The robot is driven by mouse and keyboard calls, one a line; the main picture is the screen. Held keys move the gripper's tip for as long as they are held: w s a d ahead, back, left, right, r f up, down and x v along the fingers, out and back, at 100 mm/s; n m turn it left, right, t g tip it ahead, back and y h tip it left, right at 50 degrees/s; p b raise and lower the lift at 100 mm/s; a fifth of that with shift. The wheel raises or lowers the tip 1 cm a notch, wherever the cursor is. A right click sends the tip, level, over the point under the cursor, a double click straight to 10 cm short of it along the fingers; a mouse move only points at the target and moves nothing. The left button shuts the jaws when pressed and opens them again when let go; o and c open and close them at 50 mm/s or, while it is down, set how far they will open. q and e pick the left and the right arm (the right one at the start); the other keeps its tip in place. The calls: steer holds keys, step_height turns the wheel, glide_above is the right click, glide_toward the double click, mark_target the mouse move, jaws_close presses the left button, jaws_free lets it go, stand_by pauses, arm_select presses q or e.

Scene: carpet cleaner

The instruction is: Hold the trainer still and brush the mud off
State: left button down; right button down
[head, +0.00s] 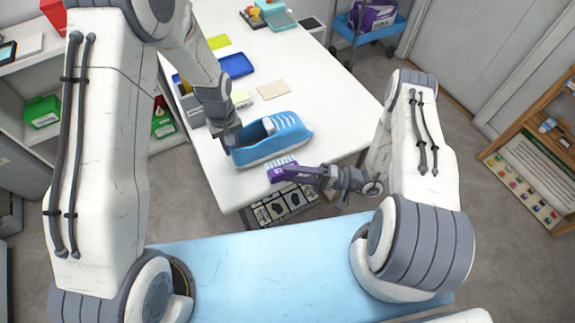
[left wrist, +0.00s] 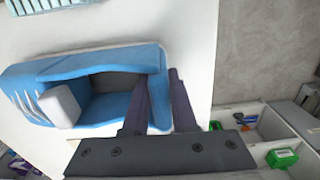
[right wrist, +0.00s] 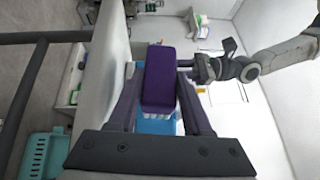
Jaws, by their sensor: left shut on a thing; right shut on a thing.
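A blue trainer (head: 272,138) with a white tongue stands on the white table (head: 318,125). My left gripper (head: 230,140) is shut on its heel end, one finger inside the opening and one outside, as the left wrist view (left wrist: 158,108) shows. My right gripper (head: 308,175) is shut on a purple brush (head: 288,173) with pale bristles. The brush is just in front of the trainer's near side, bristles toward it; I cannot tell if they touch. The brush's purple back fills the middle of the right wrist view (right wrist: 158,78). No mud shows on the visible sides.
A blue tray (head: 236,66), a beige card (head: 273,90) and a yellow-green cloth (head: 219,42) lie further back on the table. Shelves with green boxes (head: 42,111) stand at left, a wooden rack (head: 530,160) at right. The table's right part is clear.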

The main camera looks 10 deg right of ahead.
arm_select(q)
steer(key=shift+s+f, duration=0.2)
steer(key=shift+s, duration=0.05)
arm_select(e)
steer(key=shift+s, duration=0.25)
steer(key=s, duration=0.1)
steer(key=s+d, duration=0.1)
steer(key=s, duration=0.1)
stand_by(0.5)
arm_select(q)
jaws_free()
steer(key=shift+w+r, duration=0.1)
steer(key=shift+w, duration=0.05)
arm_select(e)
steer(key=shift+w, duration=0.1)
arm_select(q)
steer(key=shift+r, duration=0.1)
steer(key=shift+w+r+p, duration=0.1)
steer(key=shift+r+p, duration=3.95)
steer(key=shift+r, duration=0.95)
arm_select(e)
step_height(320, 180, up, 8)
